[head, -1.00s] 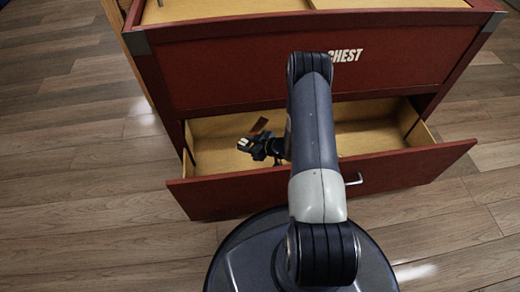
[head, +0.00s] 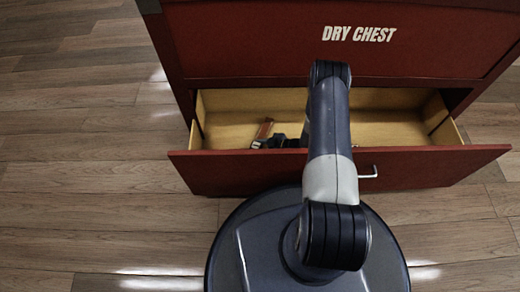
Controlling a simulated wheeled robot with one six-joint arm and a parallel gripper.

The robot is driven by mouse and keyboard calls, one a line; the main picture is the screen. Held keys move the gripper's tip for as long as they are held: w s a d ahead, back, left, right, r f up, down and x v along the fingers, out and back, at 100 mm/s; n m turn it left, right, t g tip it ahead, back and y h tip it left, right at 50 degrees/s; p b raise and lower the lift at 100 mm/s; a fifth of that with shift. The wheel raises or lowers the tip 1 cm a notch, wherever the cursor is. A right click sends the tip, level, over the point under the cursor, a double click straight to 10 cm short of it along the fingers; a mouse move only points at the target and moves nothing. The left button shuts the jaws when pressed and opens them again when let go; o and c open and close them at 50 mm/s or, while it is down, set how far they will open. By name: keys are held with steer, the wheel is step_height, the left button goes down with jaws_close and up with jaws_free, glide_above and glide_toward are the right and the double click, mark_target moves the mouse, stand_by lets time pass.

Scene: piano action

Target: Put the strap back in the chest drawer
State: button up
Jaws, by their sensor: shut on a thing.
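The strap (head: 264,128) is a small brown strip, seen in the head view inside the open chest drawer (head: 430,167), towards its left side. My gripper (head: 256,144) is shut on the strap, and the strap stands up tilted from the jaws. The gripper is low, just behind the drawer's front board, which hides its underside. I cannot tell whether the strap touches the drawer floor. The drawer is pulled out, with a red front, a pale wooden inside and a metal handle (head: 367,173).
The red chest body (head: 250,50), lettered DRY CHEST, rises behind the drawer. My arm crosses the middle of the drawer and hides part of it. The drawer's right half (head: 390,127) looks empty. Wooden floor (head: 80,170) is clear at the left.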

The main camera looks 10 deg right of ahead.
steer(key=shift+f, duration=0.35)
steer(key=shift+f, duration=0.2)
steer(key=o, duration=1.1)
steer(key=shift+r, duration=0.2)
steer(key=p+v, duration=0.3)
steer(key=v, duration=0.3)
steer(key=shift+d+r, duration=0.1)
steer(key=shift+r, duration=0.05)
steer(key=shift+s+d+r, duration=0.2)
steer(key=shift+s+d, duration=0.2)
steer(key=shift+d, duration=0.05)
